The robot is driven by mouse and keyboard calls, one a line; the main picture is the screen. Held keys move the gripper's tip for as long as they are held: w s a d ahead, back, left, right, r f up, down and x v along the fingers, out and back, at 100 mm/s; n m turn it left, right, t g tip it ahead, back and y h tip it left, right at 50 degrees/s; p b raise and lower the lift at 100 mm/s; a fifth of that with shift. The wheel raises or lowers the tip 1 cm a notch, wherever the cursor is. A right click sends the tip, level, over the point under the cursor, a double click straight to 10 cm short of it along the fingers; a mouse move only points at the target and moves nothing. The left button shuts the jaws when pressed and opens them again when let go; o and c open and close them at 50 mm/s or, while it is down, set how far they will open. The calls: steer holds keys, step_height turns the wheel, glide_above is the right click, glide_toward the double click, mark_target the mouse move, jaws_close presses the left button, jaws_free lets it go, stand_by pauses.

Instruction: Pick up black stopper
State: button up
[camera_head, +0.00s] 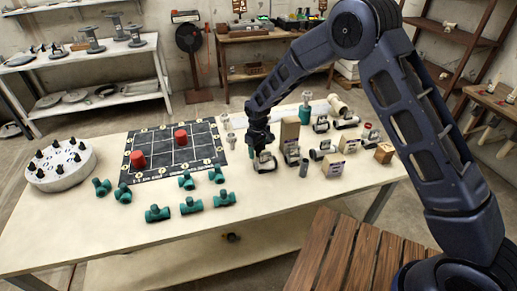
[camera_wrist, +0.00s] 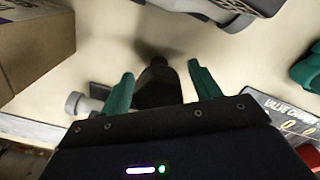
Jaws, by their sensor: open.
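My gripper (camera_head: 258,143) is low over the middle of the table, right of the grid board. In the wrist view its two teal fingers (camera_wrist: 163,80) are spread apart. A dark upright piece, which looks like a black stopper (camera_wrist: 157,82), stands between them; no grip on it shows. Its lower part is hidden by the gripper body. In the head view I cannot make out this piece, as the gripper covers that spot. Several other small black stoppers (camera_head: 56,144) stand on a round white base at the table's left end.
The grid board (camera_head: 158,152) holds red cylinders (camera_head: 181,138). Several teal fittings (camera_head: 158,213) lie in front of it. Grey fittings (camera_head: 265,163) and cardboard boxes (camera_head: 290,130) crowd the right side; a box (camera_wrist: 35,45) is near in the wrist view. The table's front strip is clear.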

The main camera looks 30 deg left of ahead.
steer(key=shift+c, duration=0.3)
steer(key=c, duration=1)
steer(key=shift+r, duration=0.1)
